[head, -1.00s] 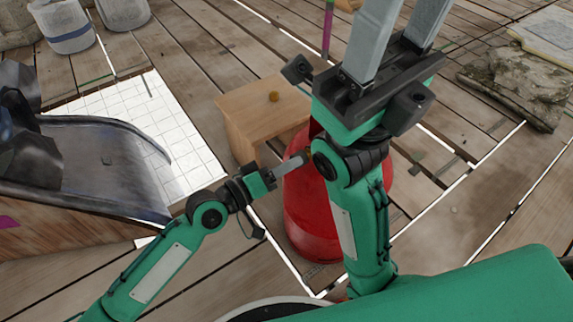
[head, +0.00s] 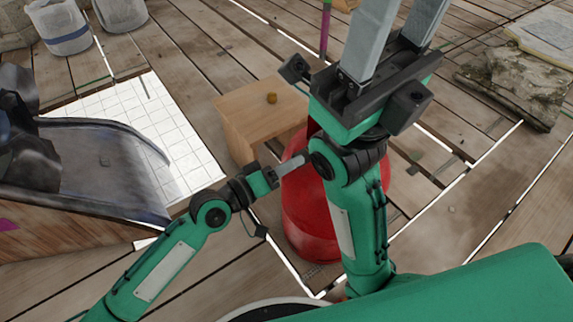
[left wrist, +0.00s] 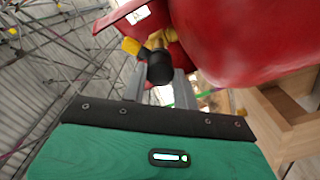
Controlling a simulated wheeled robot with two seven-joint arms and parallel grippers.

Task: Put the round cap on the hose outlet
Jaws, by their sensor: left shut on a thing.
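A red rounded tank (head: 312,215) stands on the plank floor, partly hidden behind my right arm. My left gripper (head: 303,160) reaches in from the left, its tips close to the tank's upper part. In the left wrist view, its two grey fingers (left wrist: 165,88) are shut on a black round cap (left wrist: 160,68). A brass-yellow fitting (left wrist: 163,40), seemingly the hose outlet, shows just behind the cap under the red collar. I cannot tell whether cap and fitting touch. My right gripper (head: 395,40) is raised, its long fingers apart and empty.
A wooden box (head: 250,112) stands behind the tank with a small brass-coloured round thing (head: 271,98) on top. A dark metal chute (head: 105,165) and a white tiled sheet (head: 180,140) lie left. Stone blocks (head: 510,85) lie at the right.

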